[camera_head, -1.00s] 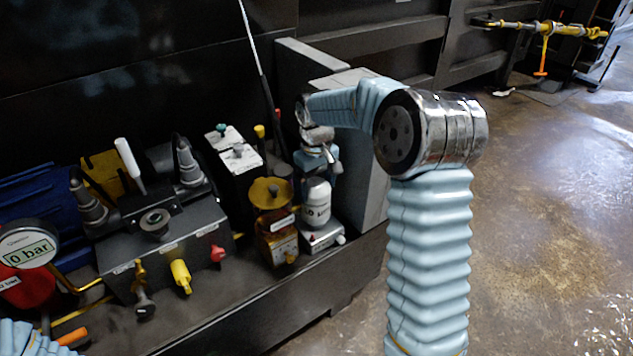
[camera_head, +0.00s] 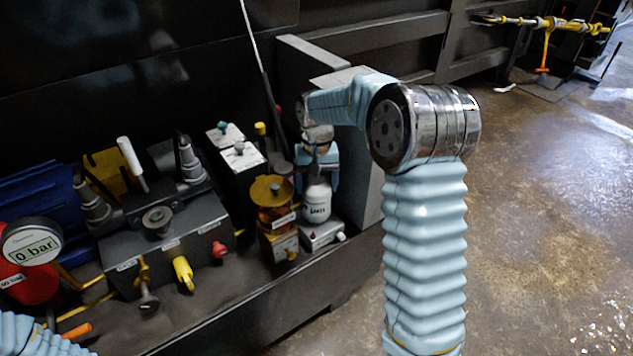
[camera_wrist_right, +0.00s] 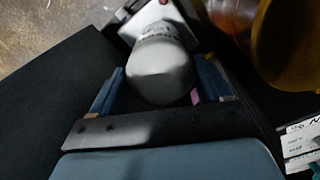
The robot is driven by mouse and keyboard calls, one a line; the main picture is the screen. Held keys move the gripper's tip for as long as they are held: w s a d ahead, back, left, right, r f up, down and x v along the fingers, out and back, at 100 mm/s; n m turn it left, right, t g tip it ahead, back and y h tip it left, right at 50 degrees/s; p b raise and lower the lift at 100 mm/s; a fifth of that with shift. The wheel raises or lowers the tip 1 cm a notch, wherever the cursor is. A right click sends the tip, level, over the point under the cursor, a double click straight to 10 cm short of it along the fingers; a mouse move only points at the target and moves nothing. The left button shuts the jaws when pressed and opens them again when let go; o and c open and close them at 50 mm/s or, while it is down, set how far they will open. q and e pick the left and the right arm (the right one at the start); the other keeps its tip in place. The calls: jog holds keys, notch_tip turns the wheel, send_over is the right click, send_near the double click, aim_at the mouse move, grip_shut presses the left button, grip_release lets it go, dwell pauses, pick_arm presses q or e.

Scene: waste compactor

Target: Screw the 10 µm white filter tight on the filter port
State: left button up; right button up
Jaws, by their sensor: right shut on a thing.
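The white filter (camera_head: 317,200) stands upright on the small grey block of the filter port (camera_head: 322,235) at the right end of the bench. Part of its printed label shows, but I cannot read it fully. My right gripper (camera_head: 318,172) comes down from above and is shut on the filter's upper part. In the right wrist view the blue fingers of the gripper (camera_wrist_right: 162,92) lie on both sides of the filter's rounded end (camera_wrist_right: 160,72). The filter's seat on the port is partly hidden there. Only a piece of my left arm shows at bottom left; its gripper is out of view.
Left of the filter stands an amber bowl unit with a yellow top (camera_head: 272,190). A grey valve block (camera_head: 165,245), a yellow handle (camera_head: 183,270) and a gauge reading 0 bar (camera_head: 32,243) are further left. A grey upright panel (camera_head: 362,180) stands close on the right.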

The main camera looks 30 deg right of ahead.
jog(key=m, duration=0.4)
jog(key=shift+w+m, duration=0.1)
jog(key=shift+m, duration=0.3)
jog(key=o, duration=1.1)
jog(key=n, duration=0.4)
jog(key=shift+n, duration=0.4)
jog(key=n, duration=0.5)
jog(key=shift+n, duration=0.4)
jog(key=n, duration=0.4)
jog(key=shift+n, duration=0.4)
jog(key=n, duration=0.5)
